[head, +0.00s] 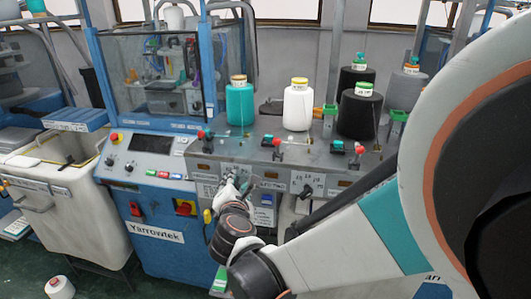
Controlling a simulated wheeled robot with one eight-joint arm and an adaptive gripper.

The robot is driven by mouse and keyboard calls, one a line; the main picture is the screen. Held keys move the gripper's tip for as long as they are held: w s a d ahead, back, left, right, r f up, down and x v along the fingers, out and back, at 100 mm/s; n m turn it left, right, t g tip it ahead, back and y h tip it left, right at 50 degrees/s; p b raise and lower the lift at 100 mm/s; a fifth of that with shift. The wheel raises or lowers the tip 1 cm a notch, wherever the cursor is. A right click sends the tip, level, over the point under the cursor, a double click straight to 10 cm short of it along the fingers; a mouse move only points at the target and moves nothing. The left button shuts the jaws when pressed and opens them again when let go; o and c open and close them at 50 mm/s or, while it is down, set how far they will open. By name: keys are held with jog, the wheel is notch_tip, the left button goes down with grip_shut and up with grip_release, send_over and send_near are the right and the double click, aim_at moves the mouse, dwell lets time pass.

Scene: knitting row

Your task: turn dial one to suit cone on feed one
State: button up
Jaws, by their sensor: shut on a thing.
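My gripper (241,186) reaches the front panel (215,170) below the shelf and is shut on a dial there. The gripper hides most of that dial, so I cannot tell where it points. A second dial (306,191), black on a white marked plate, shows further right on the panel. A teal cone (240,104) with a yellowish top stands upright on the shelf, above and behind the gripper. A white cone (298,106) stands to its right. Black cones (360,112) with green-topped labels stand further right. The labels are too small to read.
The blue machine (155,205) with a glass enclosure (150,75) stands left of the panel. Red-tipped levers (277,143) stick out along the shelf front. A pale bin (65,205) stands at left. A small cone (60,287) is on the floor. My arm blocks the right side.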

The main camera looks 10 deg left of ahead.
jog(key=shift+f, duration=0.1)
dwell(0.4)
jog(key=o, duration=1.1)
jog(key=shift+c, duration=0.2)
